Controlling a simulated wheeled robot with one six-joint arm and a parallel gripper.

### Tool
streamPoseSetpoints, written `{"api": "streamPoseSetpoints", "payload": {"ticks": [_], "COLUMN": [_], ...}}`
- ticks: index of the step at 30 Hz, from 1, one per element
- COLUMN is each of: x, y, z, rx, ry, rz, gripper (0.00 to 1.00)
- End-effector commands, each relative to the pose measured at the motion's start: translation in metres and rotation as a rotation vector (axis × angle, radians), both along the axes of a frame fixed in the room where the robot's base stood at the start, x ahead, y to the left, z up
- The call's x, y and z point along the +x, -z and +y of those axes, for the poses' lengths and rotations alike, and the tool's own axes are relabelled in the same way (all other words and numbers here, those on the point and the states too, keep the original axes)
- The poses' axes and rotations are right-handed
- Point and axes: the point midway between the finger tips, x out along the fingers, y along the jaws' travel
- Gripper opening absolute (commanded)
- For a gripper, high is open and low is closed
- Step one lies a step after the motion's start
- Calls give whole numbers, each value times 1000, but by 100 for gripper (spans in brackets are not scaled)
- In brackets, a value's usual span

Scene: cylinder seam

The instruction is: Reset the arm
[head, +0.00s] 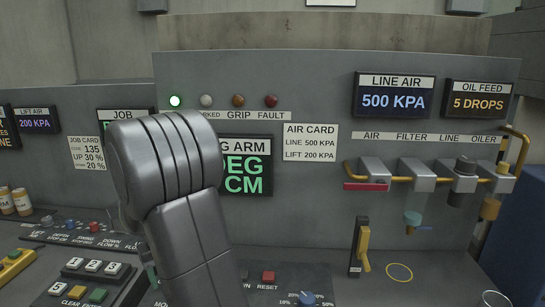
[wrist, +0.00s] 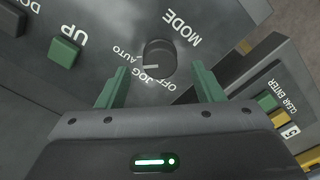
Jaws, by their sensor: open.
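My gripper (wrist: 158,68) shows in the wrist view with its two green fingers apart and nothing held between them. A dark round MODE knob (wrist: 160,58) on the grey panel lies beyond and between the fingertips; I cannot tell whether they touch it. Its labels read OFF, JOG and AUTO, and its pale mark is near JOG. In the head view my arm hides the gripper and the knob. A red button (head: 268,276) stands by the RESET label on the lower panel, right of my arm. The arm display (head: 245,178) has green text, partly covered by my arm.
A green UP button (wrist: 64,52) is left of the knob; a keypad (wrist: 275,103) is at right. A yellow-handled lever (head: 360,245) and air line units (head: 415,175) stand at right.

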Motion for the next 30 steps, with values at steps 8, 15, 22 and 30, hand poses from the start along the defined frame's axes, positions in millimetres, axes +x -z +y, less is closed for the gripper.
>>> {"api": "streamPoseSetpoints", "payload": {"ticks": [8, 15, 22, 30], "x": [0, 0, 0, 1], "y": [25, 26, 22, -17], "z": [0, 0, 0, 1], "rx": [-1, 0, 1, 4], "ry": [0, -5, -2, 0], "rz": [1, 0, -2, -5], "gripper": [61, 61, 61, 61]}}
